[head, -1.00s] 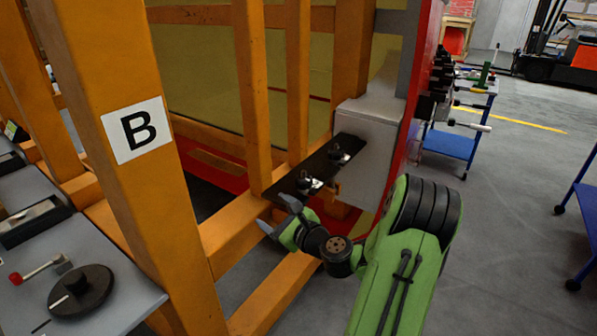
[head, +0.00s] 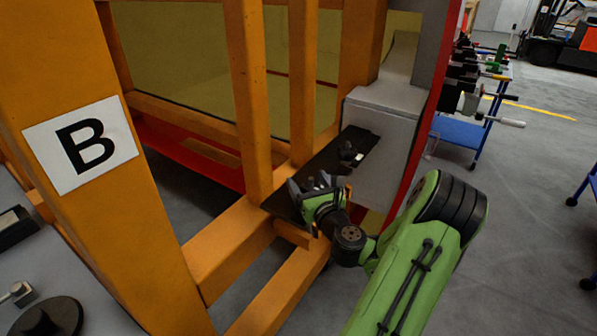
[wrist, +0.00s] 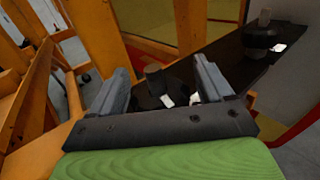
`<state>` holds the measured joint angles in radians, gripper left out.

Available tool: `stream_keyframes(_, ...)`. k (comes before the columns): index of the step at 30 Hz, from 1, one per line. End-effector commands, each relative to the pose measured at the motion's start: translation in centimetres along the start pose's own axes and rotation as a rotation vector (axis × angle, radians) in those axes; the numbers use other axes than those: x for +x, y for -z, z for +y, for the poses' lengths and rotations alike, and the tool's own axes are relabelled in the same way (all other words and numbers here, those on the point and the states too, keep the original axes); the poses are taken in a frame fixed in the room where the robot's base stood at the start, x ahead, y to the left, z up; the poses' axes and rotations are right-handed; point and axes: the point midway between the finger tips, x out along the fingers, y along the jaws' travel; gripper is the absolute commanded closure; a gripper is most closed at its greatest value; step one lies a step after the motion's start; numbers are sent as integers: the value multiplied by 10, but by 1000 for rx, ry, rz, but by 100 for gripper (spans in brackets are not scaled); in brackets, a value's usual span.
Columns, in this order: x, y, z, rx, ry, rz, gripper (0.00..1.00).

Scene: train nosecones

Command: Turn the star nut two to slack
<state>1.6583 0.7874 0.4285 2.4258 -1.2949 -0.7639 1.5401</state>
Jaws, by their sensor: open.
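Two dark star nuts with upright studs sit on a black plate (head: 370,138) fixed to the orange frame. The nearer nut (wrist: 153,80) shows in the wrist view between the two fingers of my gripper (wrist: 161,68), with a small white tag beside it. My gripper is open around or just above this nut; contact cannot be told. In the head view my gripper (head: 313,187) mostly hides that nut. The farther nut (wrist: 262,32) stands free at the plate's right end; it also shows in the head view (head: 349,152). No number on either nut is legible.
An orange post with a "B" sign (head: 82,155) stands at left, and more orange posts (head: 250,100) rise behind the plate. A grey box (head: 390,150) and red panel edge are close on the right. A blue cart (head: 460,135) stands beyond.

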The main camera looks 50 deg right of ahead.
Motion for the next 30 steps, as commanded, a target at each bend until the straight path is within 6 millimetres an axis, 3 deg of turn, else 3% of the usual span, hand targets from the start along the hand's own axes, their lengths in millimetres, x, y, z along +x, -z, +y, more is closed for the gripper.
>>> stream_keyframes(11, -2, 0, 0, -1, 4, 0, 22)
stream_keyframes(21, -2, 0, 0, -1, 4, 0, 72)
stream_keyframes(30, -2, -2, 0, -2, -38, 3, 72)
